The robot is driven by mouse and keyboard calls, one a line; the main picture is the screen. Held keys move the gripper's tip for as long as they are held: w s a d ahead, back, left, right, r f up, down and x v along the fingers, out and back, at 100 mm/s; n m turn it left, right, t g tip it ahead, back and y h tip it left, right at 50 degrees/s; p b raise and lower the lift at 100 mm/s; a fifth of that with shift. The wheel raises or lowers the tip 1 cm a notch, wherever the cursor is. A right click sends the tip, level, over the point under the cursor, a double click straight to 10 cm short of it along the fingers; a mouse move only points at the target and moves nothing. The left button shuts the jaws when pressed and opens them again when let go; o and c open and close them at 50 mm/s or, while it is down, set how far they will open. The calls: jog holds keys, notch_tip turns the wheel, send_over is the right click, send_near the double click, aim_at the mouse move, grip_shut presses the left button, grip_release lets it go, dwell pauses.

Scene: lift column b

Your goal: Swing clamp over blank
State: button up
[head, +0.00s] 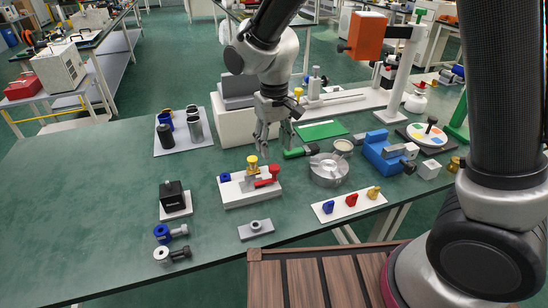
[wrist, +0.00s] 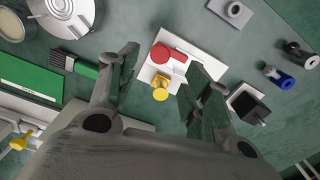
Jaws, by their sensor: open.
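A white fixture base (head: 238,198) stands near the middle of the green bench. It carries a red clamp-like part (head: 267,177) on its right, a yellow knob (head: 252,161) near its middle and a small blue piece (head: 225,177) at its left end. I cannot tell surely which piece is the blank. My gripper (head: 275,136) is open and empty, above and behind the fixture, apart from it. In the wrist view the red part (wrist: 168,53) and yellow knob (wrist: 160,90) show between the open fingers. The right finger hides part of the fixture's other end.
A round metal chuck-like disc (head: 329,169) and a green-handled brush (head: 300,152) lie right of the fixture. A white strip with coloured knobs (head: 340,208) and a grey plate (head: 256,230) lie in front. A black block (head: 172,193) stands left.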

notch_tip(320, 180, up, 5)
jog(key=shift+f, duration=0.1)
dwell(0.3)
jog(key=s+d+r+m+t, duration=0.1)
jog(key=s+d+r, duration=0.3)
jog(key=d, duration=0.7)
jog(key=s+d+r+m+t, duration=0.2)
jog(key=s+d+r, duration=0.2)
jog(key=s+d, duration=0.3)
jog(key=s+d+r+m+t, duration=0.1)
jog(key=s+d+r, duration=0.4)
jog(key=d, duration=1)
jog(key=shift+s+m, duration=0.5)
jog(key=shift+m, duration=0.1)
jog(key=shift+r, duration=0.1)
